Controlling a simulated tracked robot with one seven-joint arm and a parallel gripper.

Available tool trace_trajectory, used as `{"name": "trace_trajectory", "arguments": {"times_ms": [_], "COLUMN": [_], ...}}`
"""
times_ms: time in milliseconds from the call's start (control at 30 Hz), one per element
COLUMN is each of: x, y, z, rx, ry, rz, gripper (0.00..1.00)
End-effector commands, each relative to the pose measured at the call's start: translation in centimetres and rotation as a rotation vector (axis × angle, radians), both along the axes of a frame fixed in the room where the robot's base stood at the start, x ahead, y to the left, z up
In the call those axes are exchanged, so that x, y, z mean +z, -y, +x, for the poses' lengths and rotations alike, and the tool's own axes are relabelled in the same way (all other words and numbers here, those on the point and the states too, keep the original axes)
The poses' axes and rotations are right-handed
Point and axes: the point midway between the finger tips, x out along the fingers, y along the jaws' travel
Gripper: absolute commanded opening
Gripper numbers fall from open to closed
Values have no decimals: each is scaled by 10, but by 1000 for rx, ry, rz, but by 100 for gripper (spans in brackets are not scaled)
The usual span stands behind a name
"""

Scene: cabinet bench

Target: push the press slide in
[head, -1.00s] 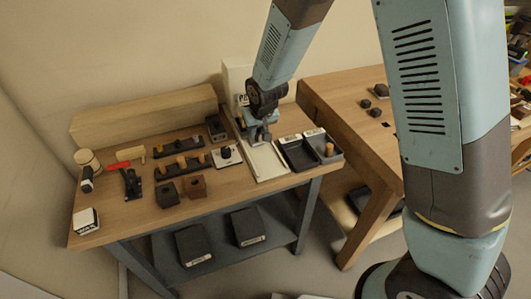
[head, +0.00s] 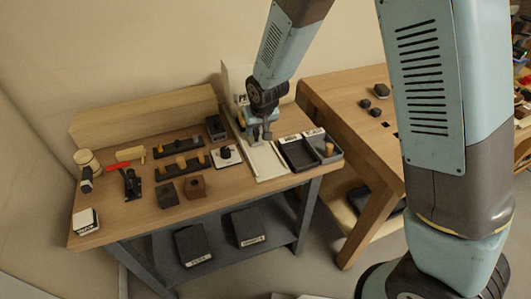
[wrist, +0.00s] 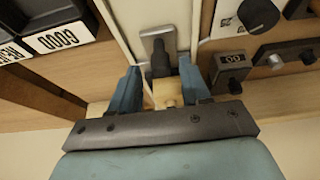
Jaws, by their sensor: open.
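The press (head: 236,82) stands at the back of the bench, with a white panel partly hidden by my arm. A pale track (head: 265,160) runs from it towards the front edge; it also shows in the wrist view (wrist: 119,28). My gripper (head: 261,133) is over the back part of this track, pointing down. In the wrist view my gripper (wrist: 160,82) is open, with a finger on each side of a dark post on a grey metal plate (wrist: 157,38), likely the slide. A tan block (wrist: 167,92) shows close to the fingers. Contact cannot be told.
Two dark trays (head: 296,153) stand right of the track; labels in the wrist view read GOOD (wrist: 58,37) and a partly cut word. Left of the track are a white plate with a black knob (head: 226,155), black racks (head: 182,164) and dark blocks (head: 167,194). A second bench stands right.

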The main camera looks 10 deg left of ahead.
Motion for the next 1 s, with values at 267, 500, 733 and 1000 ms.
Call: {"name": "trace_trajectory", "arguments": {"times_ms": [267, 500, 733, 1000], "x": [17, 31, 45, 57], "y": [3, 7, 9, 12], "z": [-7, -12, -17, -22], "rx": [1, 1, 1, 0], "ry": [0, 0, 1, 0], "rz": [0, 0, 1, 1], "gripper": [47, 47, 47, 47]}}
